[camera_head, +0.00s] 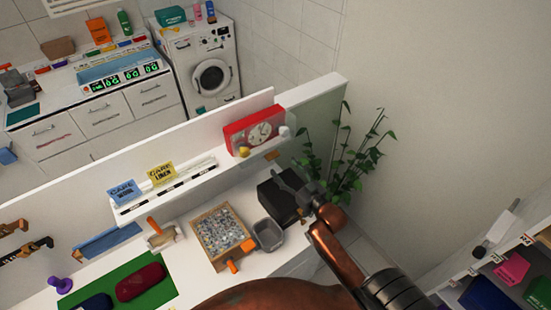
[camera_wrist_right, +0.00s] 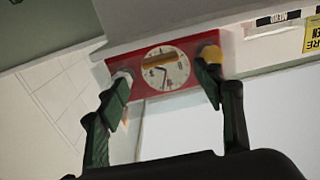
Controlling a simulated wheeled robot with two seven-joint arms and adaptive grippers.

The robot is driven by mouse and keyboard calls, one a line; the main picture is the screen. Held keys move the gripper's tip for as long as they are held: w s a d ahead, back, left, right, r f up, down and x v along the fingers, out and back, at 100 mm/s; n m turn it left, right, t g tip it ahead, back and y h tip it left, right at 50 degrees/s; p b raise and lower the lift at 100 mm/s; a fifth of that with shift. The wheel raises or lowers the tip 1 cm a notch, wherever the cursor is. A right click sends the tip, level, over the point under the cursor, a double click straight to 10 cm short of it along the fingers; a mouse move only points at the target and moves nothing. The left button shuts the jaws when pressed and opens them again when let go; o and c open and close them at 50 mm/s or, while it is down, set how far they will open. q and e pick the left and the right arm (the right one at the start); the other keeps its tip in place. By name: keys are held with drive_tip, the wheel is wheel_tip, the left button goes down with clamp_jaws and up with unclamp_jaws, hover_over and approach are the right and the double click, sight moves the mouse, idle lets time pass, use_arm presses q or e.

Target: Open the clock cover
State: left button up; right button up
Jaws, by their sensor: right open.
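The clock (camera_head: 254,132) is a red box with a round white dial, standing at the right end of the white ledge. In the right wrist view the clock (camera_wrist_right: 150,92) shows between my finger tips, its dial facing me, with a yellowish bar across the dial. A yellow knob (camera_head: 243,152) and a white knob (camera_head: 285,131) sit at its front lower edge. My right gripper (camera_head: 290,178) is open and empty, in front of and below the clock. In the right wrist view its fingers (camera_wrist_right: 167,78) frame the dial; contact cannot be told. My left gripper is not in view.
A grey bin (camera_head: 268,235) and a tray of small pieces (camera_head: 220,237) are on the white counter. A leafy plant (camera_head: 350,150) stands to the right. Blue and yellow cards (camera_head: 162,173) stand left on the ledge.

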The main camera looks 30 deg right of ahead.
drive_tip(key=w+p, duration=0.1)
drive_tip(key=w, duration=0.5)
drive_tip(key=shift+w+a+p, duration=0.3)
drive_tip(key=shift+w, duration=0.1)
drive_tip(key=shift+c, duration=0.3)
drive_tip(key=c, duration=1.6)
clamp_jaws()
